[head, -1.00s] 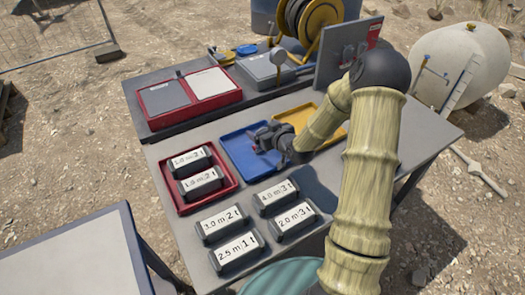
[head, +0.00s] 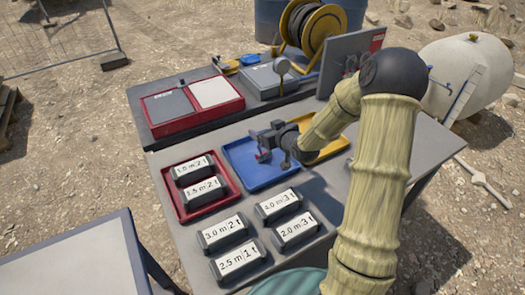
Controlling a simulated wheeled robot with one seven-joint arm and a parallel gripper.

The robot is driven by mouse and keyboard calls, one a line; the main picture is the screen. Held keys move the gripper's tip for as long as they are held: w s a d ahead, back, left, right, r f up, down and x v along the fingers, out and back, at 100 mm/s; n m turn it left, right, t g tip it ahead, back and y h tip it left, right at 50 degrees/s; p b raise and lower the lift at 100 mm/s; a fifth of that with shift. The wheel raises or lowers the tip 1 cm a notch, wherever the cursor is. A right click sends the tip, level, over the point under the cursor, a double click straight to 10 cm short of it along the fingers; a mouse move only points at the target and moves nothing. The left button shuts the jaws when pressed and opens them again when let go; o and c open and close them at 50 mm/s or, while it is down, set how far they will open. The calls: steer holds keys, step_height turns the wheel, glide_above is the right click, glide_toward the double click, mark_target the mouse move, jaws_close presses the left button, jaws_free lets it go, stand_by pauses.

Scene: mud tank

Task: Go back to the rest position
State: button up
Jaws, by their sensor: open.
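My gripper (head: 264,156) is open over the blue tray (head: 239,150). I see nothing held between its fingers. My arm reaches in from the right and partly covers the yellow tray (head: 337,147). A red tray (head: 178,207) to the left holds two dark labelled blocks, an upper one (head: 193,170) and a lower one (head: 204,189). Several more labelled blocks, such as the one marked 2.5 m 1 t (head: 238,260), stand on the grey table in front of the trays.
A red case (head: 193,107) and a grey scale-like box (head: 262,80) stand on the raised back shelf. A yellow hose reel (head: 308,30) and an upright panel (head: 350,60) are behind. A white tank (head: 470,75) stands at right. Another table (head: 80,262) is at lower left.

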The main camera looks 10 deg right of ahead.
steer(key=s+r+m+g+h+p, duration=0.1)
steer(key=s+r+g+h+p, duration=0.1)
steer(key=s, duration=1.2)
steer(key=s+r+m+g+h+p, duration=0.2)
steer(key=s+r+g+p, duration=0.2)
steer(key=s, duration=1)
step_height(320, 180, up, 3)
steer(key=g, duration=0.4)
steer(key=shift+a+r+m+p, duration=0.15)
steer(key=shift+a+m+p, duration=0.1)
steer(key=shift+m+p, duration=0.05)
